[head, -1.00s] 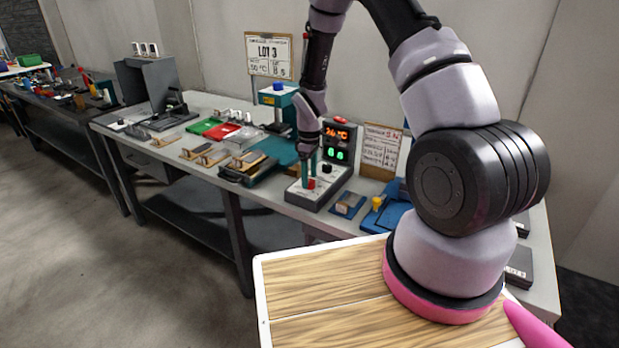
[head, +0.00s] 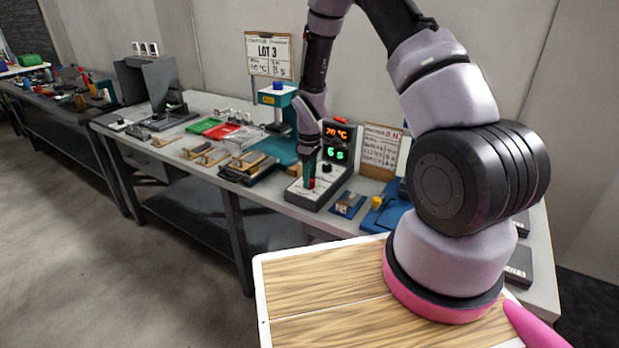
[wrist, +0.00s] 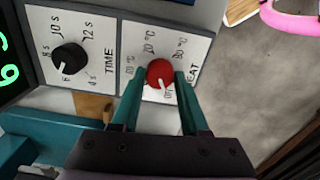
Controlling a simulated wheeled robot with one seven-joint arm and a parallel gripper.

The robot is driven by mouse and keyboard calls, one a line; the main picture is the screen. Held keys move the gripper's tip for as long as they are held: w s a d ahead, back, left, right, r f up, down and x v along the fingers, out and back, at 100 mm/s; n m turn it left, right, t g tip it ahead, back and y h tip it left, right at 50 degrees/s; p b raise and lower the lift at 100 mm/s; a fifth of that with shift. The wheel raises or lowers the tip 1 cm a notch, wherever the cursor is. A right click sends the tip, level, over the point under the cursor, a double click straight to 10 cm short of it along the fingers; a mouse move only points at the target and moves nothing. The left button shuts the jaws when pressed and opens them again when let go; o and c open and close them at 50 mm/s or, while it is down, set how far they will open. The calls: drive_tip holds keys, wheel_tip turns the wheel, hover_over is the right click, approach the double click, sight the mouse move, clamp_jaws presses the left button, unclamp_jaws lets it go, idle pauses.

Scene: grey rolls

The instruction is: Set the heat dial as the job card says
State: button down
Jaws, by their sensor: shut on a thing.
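The heat dial (wrist: 159,73) is a red knob with a white pointer on the panel marked HEAT. In the wrist view its pointer faces down, between my fingers. My gripper (wrist: 158,90) is shut on the dial, one teal finger on each side. The control box (head: 318,190) has a red display that seems to read 70 °C (head: 336,133) and a green one that reads 6 s (head: 335,153). The job card (head: 269,55) behind the bench says LOT 3; its temperature line is too small to read surely.
A black TIME dial (wrist: 68,58) sits beside the heat dial. A second card (head: 381,150) stands right of the box. A blue block (head: 348,204) lies in front of it. Trays and a teal press (head: 278,93) stand to the left.

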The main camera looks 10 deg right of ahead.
drive_tip(key=m, duration=0.5)
drive_tip(key=shift+m, duration=0.3)
drive_tip(key=m, duration=0.5)
drive_tip(key=shift+m, duration=0.4)
drive_tip(key=shift+c, duration=2)
unclamp_jaws()
drive_tip(key=shift+r, duration=0.15)
wheel_tip(320, 180, up, 11)
drive_tip(key=shift+f, duration=0.2)
drive_tip(key=shift+r, duration=0.1)
